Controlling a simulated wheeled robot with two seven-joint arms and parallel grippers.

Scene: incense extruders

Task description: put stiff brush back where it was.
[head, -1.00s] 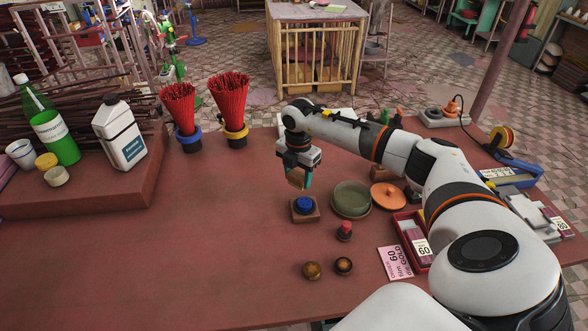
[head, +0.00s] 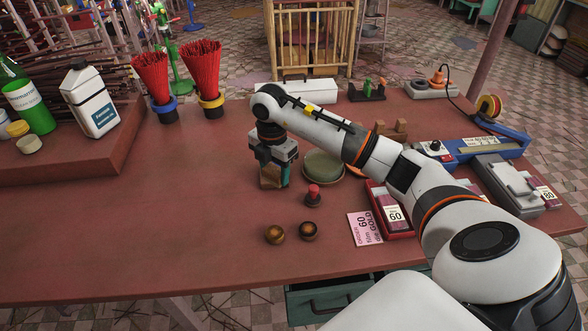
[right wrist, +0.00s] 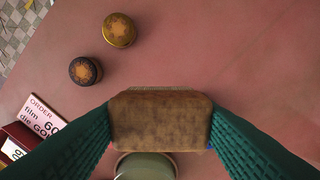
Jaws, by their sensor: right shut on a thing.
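The stiff brush (right wrist: 160,120) is a brown, worn block. In the right wrist view it sits between the two green fingers of my right gripper (head: 273,180), which is shut on it. In the head view the gripper is low over the spot of a small blue-topped wooden stand, which it mostly hides. A sliver of blue shows beside the brush in the wrist view. I cannot tell whether the brush touches the stand. My left gripper is not in view.
A green round dish (head: 323,166) stands close to the right of the gripper. A red-topped stamp (head: 313,194) and two small round tins (head: 275,235) are in front. A red tray (head: 385,212) lies to the right. The table's left middle is clear.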

